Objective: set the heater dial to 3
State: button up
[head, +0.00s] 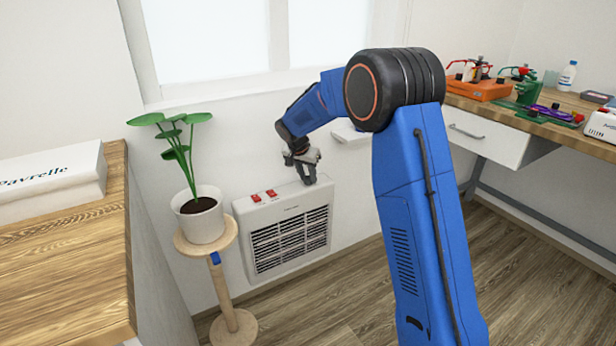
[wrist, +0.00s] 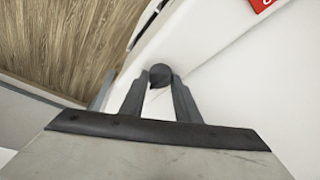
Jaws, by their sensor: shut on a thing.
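The white heater (head: 288,240) is on the wall below the window, with a dark front grille. The heater dial (wrist: 160,73), a small dark round knob, sits between my fingertips in the wrist view. My gripper (head: 309,179) is at the right end of the heater's top, pointing down. In the wrist view my gripper (wrist: 160,82) is shut on the dial. In the head view my gripper hides the dial. I cannot read the dial's marks or its setting.
A potted plant (head: 199,217) on a wooden stand (head: 224,240) is close to the heater's left. A workbench (head: 560,125) is at right. Floor ahead is clear.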

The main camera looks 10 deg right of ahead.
jog(key=shift+m+g+h, duration=0.3)
jog(key=shift+m, duration=0.7)
jog(key=o, duration=1)
jog(key=shift+a, duration=0.1)
jog(key=v, duration=1.7)
jog(key=shift+r, duration=0.15)
jog(key=shift+o, duration=0.2)
